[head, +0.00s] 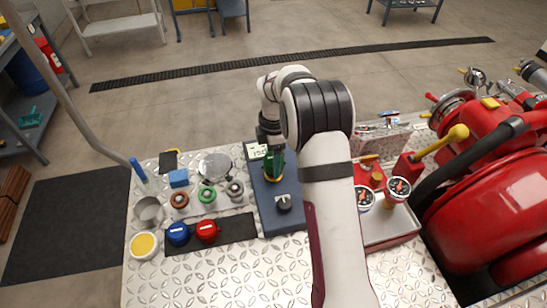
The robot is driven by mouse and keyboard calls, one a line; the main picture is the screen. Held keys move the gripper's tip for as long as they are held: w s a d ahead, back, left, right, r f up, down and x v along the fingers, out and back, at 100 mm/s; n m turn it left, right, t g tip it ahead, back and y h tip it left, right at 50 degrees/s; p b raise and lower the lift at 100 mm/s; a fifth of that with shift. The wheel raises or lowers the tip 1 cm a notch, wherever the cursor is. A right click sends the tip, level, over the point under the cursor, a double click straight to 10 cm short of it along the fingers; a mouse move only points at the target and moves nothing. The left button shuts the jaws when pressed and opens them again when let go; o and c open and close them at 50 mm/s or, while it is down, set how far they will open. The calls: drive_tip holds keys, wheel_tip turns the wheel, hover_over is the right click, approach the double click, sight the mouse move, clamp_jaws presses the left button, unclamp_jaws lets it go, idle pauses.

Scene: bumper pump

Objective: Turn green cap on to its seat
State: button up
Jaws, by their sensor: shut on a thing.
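My gripper (270,148) points down over the dark blue-grey block (284,222) and is shut on the green cap (275,166). The green cap is at a yellowish ring, its seat (273,179), on the upper part of the block. I cannot tell from this view whether the cap touches the seat or is threaded on it. My gripper and arm partly hide the cap.
A blue cap (178,233) and a red cap (207,231) lie on a black mat (236,229) to the left. Gauges (398,189) and red parts stand right of my arm. The plate's front left is clear.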

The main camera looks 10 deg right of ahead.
drive_tip(key=shift+f, duration=0.1)
drive_tip(key=m, duration=0.3)
drive_tip(key=shift+m, duration=1.1)
drive_tip(key=m, duration=0.3)
drive_tip(key=shift+m, duration=1.1)
